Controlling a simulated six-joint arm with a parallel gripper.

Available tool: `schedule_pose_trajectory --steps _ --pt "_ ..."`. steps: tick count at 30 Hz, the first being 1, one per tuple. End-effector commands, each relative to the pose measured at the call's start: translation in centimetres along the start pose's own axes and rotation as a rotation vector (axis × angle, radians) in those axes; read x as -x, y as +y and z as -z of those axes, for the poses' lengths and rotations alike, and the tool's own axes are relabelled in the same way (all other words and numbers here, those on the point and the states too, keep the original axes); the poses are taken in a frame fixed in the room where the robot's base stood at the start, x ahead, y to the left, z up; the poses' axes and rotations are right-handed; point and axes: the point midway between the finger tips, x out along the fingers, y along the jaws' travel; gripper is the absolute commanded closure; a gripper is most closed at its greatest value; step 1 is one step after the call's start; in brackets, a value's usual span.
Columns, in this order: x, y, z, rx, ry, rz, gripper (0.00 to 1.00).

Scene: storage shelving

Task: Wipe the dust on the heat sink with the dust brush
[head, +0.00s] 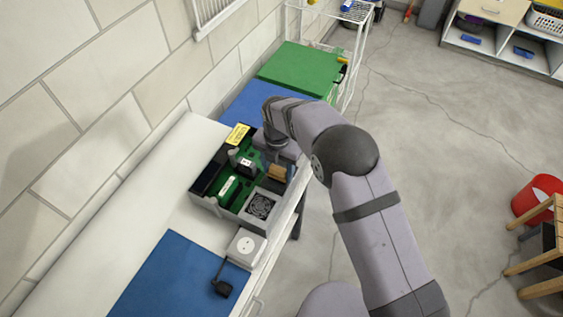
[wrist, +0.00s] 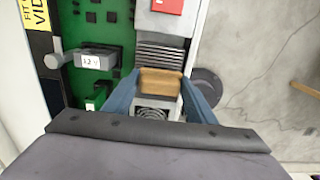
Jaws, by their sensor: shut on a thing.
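My gripper (wrist: 162,76) is shut on the dust brush (wrist: 160,84), a tan-brown block between its two blue-grey fingers. The brush also shows in the head view (head: 277,173), below my wrist. The heat sink (wrist: 162,49) is a grey finned block in the wrist view, just beyond the brush. The brush is over or beside its near end; I cannot tell whether they touch. The bristles are hidden, and no dust can be made out. My arm hides most of the heat sink in the head view.
The open case with a green board (head: 228,186) lies on the white bench. A fan (head: 262,206) sits at its near corner. A white box (head: 246,246) and a black piece (head: 222,288) lie nearer, by a blue mat (head: 165,280). A wall borders the left; floor is open right.

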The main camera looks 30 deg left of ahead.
Motion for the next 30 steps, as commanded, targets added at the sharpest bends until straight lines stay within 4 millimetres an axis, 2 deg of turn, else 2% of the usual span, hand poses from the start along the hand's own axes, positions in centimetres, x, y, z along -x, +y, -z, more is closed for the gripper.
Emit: schedule_pose_trajectory --steps 9,30 --pt "0.0 -0.1 3.0 0.001 0.002 0.002 0.70" --pt "-0.2 0.0 -3.8 -0.003 0.000 0.000 0.70"
